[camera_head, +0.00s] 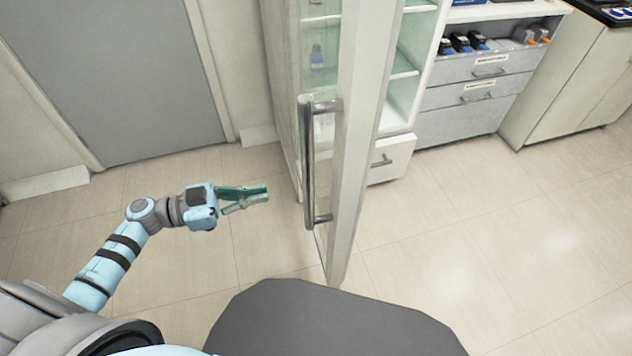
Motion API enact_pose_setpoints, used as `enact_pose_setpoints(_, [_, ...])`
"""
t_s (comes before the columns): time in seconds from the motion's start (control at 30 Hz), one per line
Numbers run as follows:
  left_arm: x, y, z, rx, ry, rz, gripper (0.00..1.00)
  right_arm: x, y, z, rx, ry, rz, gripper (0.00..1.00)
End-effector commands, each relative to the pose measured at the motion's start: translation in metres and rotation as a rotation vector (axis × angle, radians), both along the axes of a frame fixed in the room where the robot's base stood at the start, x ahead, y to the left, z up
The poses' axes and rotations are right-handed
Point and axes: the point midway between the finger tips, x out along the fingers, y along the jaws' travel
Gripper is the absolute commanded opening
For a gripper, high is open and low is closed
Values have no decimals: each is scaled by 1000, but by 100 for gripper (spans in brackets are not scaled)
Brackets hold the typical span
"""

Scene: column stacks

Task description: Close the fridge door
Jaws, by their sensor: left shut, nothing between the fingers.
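The fridge door (360,130) is glass in a pale frame and stands open, swung out toward me. Its metal bar handle (308,165) is on the left face of the door. Behind it the fridge (400,95) shows pale shelves through the opening, with a small blue bottle (317,58) seen through the glass. My left gripper (267,193) is shut and empty, left of the handle and apart from it in the picture. My right gripper is not in view.
A grey drawer cabinet (465,105) with small dark items on top stands right of the fridge. A pale counter (570,85) is at the far right. A grey door (115,75) is in the left wall. The tiled floor (470,230) right of the fridge door is clear.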

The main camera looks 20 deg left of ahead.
Motion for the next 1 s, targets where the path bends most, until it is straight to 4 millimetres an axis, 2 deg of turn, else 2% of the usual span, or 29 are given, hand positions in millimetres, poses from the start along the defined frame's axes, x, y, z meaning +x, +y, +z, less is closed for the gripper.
enact_pose_setpoints(0.4, [43, -74, 1, -7, -3, 9, 0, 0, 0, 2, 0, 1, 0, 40])
enact_pose_setpoints(0.6, [59, -102, 0, -7, -2, 9, 0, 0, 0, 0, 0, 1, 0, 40])
enact_pose_setpoints(0.73, [63, -109, 0, -5, -1, 10, 0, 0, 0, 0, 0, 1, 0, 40])
enact_pose_setpoints(1.0, [63, -110, 0, -4, 0, 10, 0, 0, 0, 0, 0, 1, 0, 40])
